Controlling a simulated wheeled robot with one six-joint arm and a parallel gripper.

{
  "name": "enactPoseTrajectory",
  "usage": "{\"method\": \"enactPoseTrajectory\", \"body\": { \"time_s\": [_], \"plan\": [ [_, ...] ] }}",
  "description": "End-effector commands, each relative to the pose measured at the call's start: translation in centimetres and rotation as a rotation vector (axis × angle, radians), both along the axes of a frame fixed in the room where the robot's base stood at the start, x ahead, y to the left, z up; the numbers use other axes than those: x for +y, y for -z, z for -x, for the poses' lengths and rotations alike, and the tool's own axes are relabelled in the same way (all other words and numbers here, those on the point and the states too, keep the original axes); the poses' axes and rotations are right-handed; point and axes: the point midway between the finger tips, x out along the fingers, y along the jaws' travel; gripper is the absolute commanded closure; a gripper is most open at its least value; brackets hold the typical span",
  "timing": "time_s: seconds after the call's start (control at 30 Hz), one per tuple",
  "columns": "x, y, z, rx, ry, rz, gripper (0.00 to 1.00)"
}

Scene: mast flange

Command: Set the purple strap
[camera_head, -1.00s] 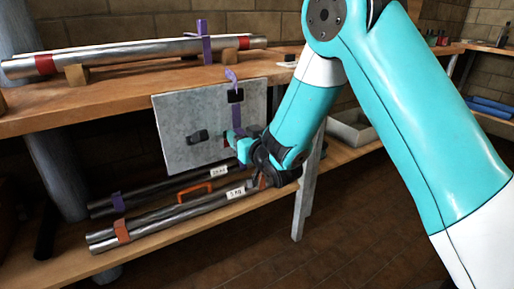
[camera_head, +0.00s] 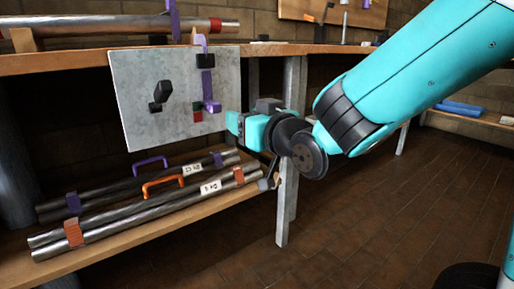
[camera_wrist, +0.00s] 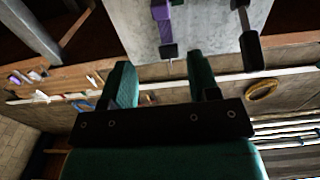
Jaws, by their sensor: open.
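A purple strap (camera_head: 207,85) hangs on the front of the grey metal plate (camera_head: 140,125). It has a black piece near its top and ends low on the plate beside small red and green marks. The wrist view also shows the purple strap (camera_wrist: 160,12) against the plate. A second purple strap (camera_head: 173,18) stands up by the pipe above. My gripper (camera_head: 234,122) is at the plate's right edge, right of the strap's lower end. In the wrist view my gripper's (camera_wrist: 163,78) two green fingers are apart with nothing between them.
A black lever (camera_head: 161,95) sits on the plate's left part. Steel pipes (camera_head: 130,212) with tags lie on the lower shelf, with purple (camera_head: 151,164) and orange (camera_head: 162,184) handles. A bench leg (camera_head: 287,215) stands below my gripper.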

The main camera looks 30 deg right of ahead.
Motion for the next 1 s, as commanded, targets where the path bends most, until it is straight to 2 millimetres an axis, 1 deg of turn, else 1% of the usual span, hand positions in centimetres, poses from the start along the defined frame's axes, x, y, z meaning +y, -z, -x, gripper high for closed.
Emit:
{"method": "enactPoseTrajectory", "body": {
  "time_s": [0.03, 0.2, 0.4, 1.0],
  "plan": [
    [0.0, 0.7, 0.5, -0.009, -0.006, 0.000, 0.45],
    [-0.2, 0.5, 1.9, -0.006, -0.005, 0.002, 0.45],
    [-0.4, 0.2, 2.9, -0.002, -0.005, 0.003, 0.45],
    [-0.4, -0.1, 3.1, 0.006, -0.007, 0.003, 0.45]
  ]
}}
